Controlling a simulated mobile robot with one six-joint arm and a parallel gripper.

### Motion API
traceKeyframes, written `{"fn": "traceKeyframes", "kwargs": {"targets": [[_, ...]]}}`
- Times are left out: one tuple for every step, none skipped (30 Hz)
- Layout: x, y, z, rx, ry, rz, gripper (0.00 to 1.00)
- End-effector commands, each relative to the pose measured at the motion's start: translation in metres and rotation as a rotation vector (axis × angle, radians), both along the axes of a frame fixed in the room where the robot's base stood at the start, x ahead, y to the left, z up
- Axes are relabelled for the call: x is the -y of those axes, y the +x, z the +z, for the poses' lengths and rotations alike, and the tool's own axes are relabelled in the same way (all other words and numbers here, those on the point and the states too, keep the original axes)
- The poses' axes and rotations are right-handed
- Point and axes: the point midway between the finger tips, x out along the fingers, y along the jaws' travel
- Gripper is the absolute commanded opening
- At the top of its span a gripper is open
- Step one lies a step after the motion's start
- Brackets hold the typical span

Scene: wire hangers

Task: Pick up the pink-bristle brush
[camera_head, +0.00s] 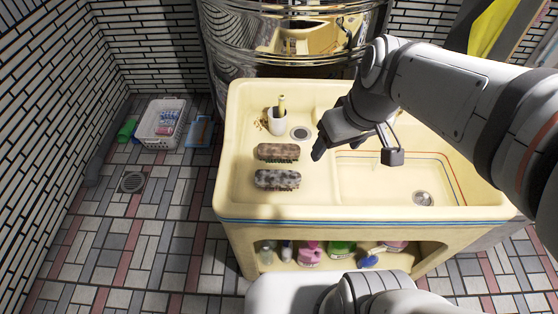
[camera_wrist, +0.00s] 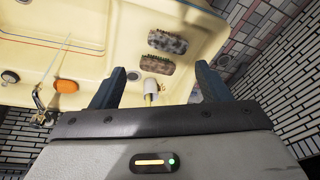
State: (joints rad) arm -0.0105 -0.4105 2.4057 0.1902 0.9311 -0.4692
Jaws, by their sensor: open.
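Two brushes lie on the left ledge of the cream sink (camera_head: 238,190). The rear brush (camera_head: 277,152) has a brown mottled back and green bristles at its edge; the front brush (camera_head: 277,180) has a grey mottled back and dark bristles. I see no pink bristles on either. They also show in the wrist view, rear brush (camera_wrist: 157,64) and front brush (camera_wrist: 167,42). A white cup (camera_head: 277,122) holds an upright yellowish handle (camera_head: 282,104); its lower end is hidden. My gripper (camera_head: 352,153) is open and empty above the sink, right of the brushes.
A drain (camera_head: 300,133) lies between cup and gripper. The right basin (camera_head: 380,185) looks mostly clear. An orange round thing (camera_wrist: 66,86) and a faucet (camera_wrist: 40,108) show in the wrist view. Bottles (camera_head: 310,252) stand under the sink; a white basket (camera_head: 163,122) is on the floor.

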Motion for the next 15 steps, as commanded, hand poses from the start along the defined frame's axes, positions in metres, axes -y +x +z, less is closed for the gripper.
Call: {"fn": "traceKeyframes", "kwargs": {"targets": [[-0.007, 0.013, -0.045, -0.022, 0.023, 0.09, 0.74], [-0.011, 0.02, -0.058, -0.027, 0.039, 0.148, 0.76], [-0.016, 0.029, -0.075, -0.029, 0.062, 0.226, 0.76], [-0.02, 0.036, -0.088, -0.028, 0.08, 0.283, 0.76], [-0.024, 0.043, -0.101, -0.025, 0.098, 0.341, 0.76], [-0.03, 0.053, -0.118, -0.018, 0.123, 0.416, 0.76], [-0.033, 0.061, -0.132, -0.008, 0.141, 0.471, 0.76], [-0.037, 0.069, -0.146, 0.002, 0.161, 0.525, 0.76], [-0.042, 0.079, -0.164, 0.021, 0.188, 0.596, 0.76], [-0.045, 0.087, -0.177, 0.038, 0.208, 0.646, 0.76], [-0.048, 0.094, -0.191, 0.056, 0.227, 0.698, 0.76], [-0.052, 0.104, -0.208, 0.084, 0.25, 0.76, 0.76], [-0.055, 0.111, -0.22, 0.105, 0.267, 0.804, 0.76], [-0.057, 0.118, -0.232, 0.128, 0.281, 0.845, 0.76], [-0.06, 0.126, -0.246, 0.158, 0.3, 0.895, 0.76]]}}
